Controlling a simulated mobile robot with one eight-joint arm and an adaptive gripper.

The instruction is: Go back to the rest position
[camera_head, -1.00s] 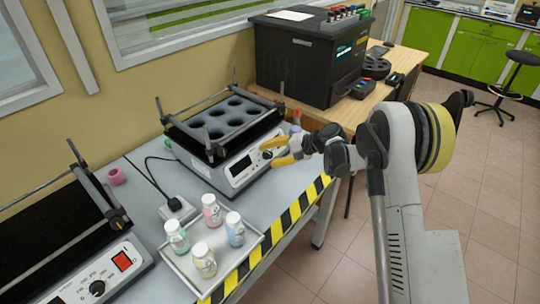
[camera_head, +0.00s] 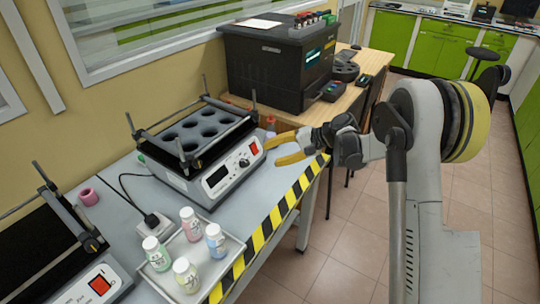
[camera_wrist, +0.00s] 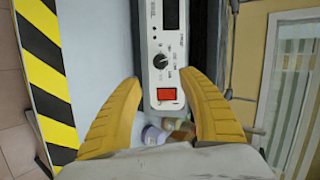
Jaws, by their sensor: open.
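My gripper (camera_head: 282,152) has yellow fingers that stand apart with nothing between them. In the head view it is in front of the right end of the shaker's control panel, above the striped table edge. In the wrist view the fingers (camera_wrist: 165,105) frame the shaker's panel and its red switch (camera_wrist: 166,94). The shaker (camera_head: 205,150) has a rack with several empty round holes. My arm is bent at the right of the head view.
A metal tray (camera_head: 205,270) with several capped bottles stands at the table's front. A second shaker (camera_head: 85,285) is at the left. A black machine (camera_head: 280,65) stands on the wooden table behind. Open floor (camera_head: 340,240) lies to the right.

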